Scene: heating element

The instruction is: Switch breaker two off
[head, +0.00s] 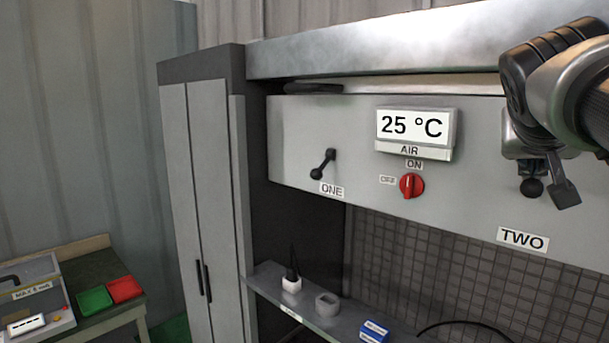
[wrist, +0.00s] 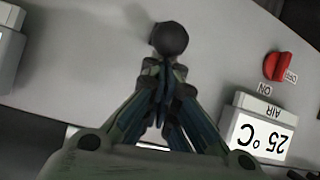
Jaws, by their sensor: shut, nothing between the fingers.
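My arm hides the upper part of the lever. In the wrist view the picture is upside down. There my shut fingertips (wrist: 165,78) sit just below the round dark knob (wrist: 170,39), very close to it. I cannot tell whether they touch it.
Left of it on the panel are a red rotary switch (head: 411,186), a 25 °C air display (head: 414,130) and breaker one's lever (head: 322,164). A shelf (head: 335,320) with small items lies below. A metal hood (head: 400,45) overhangs the panel.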

